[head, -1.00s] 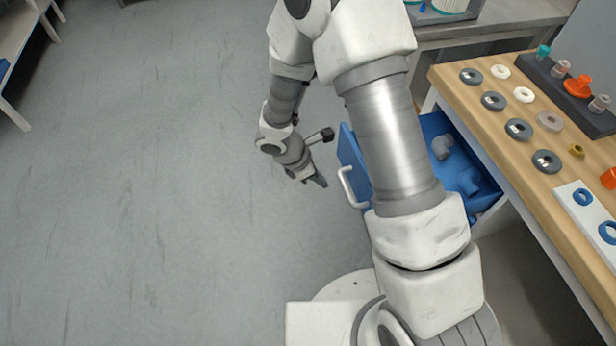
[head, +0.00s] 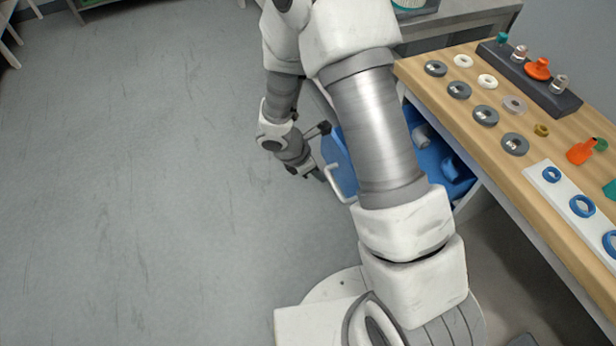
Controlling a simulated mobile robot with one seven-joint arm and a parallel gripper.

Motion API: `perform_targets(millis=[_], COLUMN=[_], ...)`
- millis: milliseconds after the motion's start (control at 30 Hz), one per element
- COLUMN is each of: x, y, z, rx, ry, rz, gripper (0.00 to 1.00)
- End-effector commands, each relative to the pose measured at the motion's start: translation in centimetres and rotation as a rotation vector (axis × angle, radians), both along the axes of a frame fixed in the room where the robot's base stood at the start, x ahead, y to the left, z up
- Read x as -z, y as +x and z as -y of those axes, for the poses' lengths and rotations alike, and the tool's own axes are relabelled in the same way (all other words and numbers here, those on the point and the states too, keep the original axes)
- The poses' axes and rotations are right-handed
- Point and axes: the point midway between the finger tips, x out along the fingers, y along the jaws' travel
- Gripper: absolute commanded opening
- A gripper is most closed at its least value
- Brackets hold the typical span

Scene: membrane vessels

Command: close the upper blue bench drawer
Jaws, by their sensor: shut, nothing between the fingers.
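The blue bench drawer (head: 334,152) stands pulled out from under the wooden bench, with grey and blue parts inside. Its pale handle (head: 338,184) is on the front, facing left. My arm crosses in front of the drawer and hides its middle. My gripper (head: 318,174) is shut and empty, just left of the drawer front and close to the handle. Whether it touches the front cannot be told. Only one drawer is visible, so whether it is the upper one cannot be told from this view.
The wooden bench top (head: 545,148) runs along the right, with several grey and white rings, a dark rack (head: 530,78) and a white board (head: 562,188) with blue rings. The floor (head: 150,190) left of the drawer is clear.

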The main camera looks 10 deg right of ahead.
Motion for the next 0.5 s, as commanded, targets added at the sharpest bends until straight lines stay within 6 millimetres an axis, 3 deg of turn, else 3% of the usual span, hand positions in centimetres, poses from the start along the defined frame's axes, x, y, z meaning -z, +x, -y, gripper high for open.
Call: perform_targets(millis=[500], x=[-0.2], y=[3.6], z=[13.9], rx=[0.009], ry=[-0.004], rz=[0.001], gripper=[0.0])
